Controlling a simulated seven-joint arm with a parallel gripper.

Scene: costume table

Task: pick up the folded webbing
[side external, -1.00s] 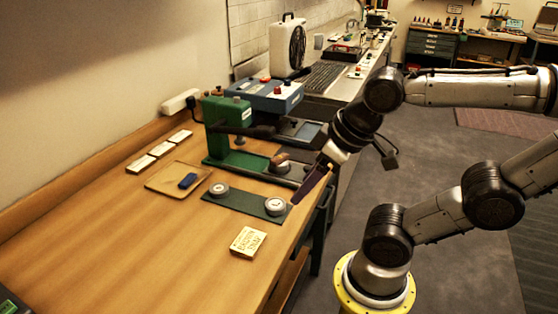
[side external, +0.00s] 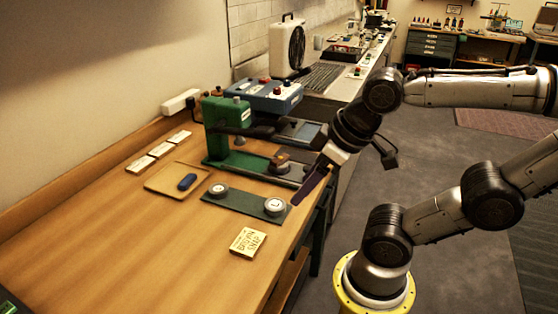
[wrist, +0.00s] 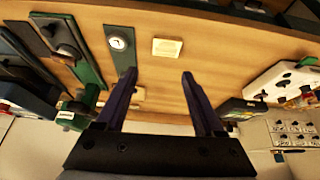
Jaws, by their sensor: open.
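The folded webbing appears to be the small dark blue bundle (side external: 187,182) lying on a shallow tan tray (side external: 160,188) on the wooden table in the side view. I cannot make it out in the wrist view. My gripper (side external: 300,197) has dark purple fingers and hangs at the table's right edge, to the right of the tray and apart from the webbing. In the wrist view my gripper (wrist: 158,76) is open, with nothing between its fingers.
A green press (side external: 222,130) stands behind the tray. A dark green plate with two round dials (side external: 247,203) lies between tray and gripper. A cream card (side external: 249,242) lies in front; white cards (side external: 160,149) line the back.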

